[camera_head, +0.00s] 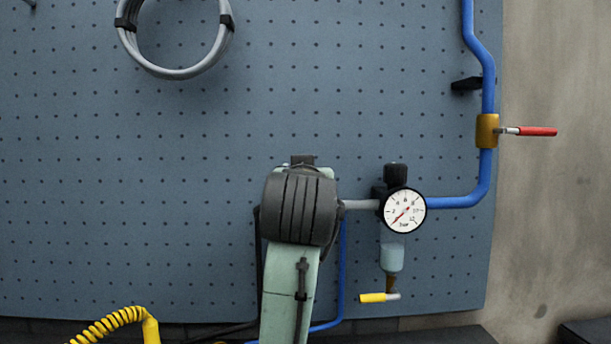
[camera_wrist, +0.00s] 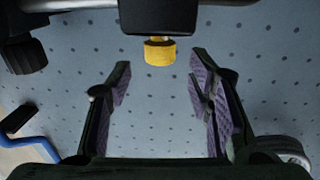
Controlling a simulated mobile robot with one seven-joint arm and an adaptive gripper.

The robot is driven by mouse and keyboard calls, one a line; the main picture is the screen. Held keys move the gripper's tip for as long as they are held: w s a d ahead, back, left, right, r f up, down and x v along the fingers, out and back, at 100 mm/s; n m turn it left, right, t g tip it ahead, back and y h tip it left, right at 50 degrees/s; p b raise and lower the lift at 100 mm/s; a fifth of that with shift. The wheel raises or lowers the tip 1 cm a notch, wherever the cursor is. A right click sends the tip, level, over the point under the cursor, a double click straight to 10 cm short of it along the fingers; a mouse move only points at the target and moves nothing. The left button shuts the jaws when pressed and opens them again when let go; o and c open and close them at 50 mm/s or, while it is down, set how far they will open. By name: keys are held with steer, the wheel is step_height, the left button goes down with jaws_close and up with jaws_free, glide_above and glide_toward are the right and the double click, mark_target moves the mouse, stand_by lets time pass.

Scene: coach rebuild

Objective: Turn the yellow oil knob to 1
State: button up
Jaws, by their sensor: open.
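The yellow oil knob (camera_wrist: 160,51) shows in the wrist view, under a dark block (camera_wrist: 158,16). It lies between the lines of my two fingers, near the level of their tips. My gripper (camera_wrist: 160,75) is open, with purple ridged pads on both sides and a gap to the knob on each side. No number or mark on the knob can be read. In the head view my arm covers the spot, so the knob and my fingers are hidden there.
A pressure gauge (camera_head: 405,211) is right of my arm, with a clear bowl (camera_head: 392,257) and a yellow-handled drain lever (camera_head: 373,297) below. A blue pipe (camera_head: 488,90) carries a red-handled valve (camera_head: 537,131). A coiled yellow hose (camera_head: 110,323) is lower left. The pegboard (camera_head: 130,210) left is mostly bare.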

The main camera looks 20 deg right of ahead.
steer(key=v, duration=0.7)
stand_by(0.3)
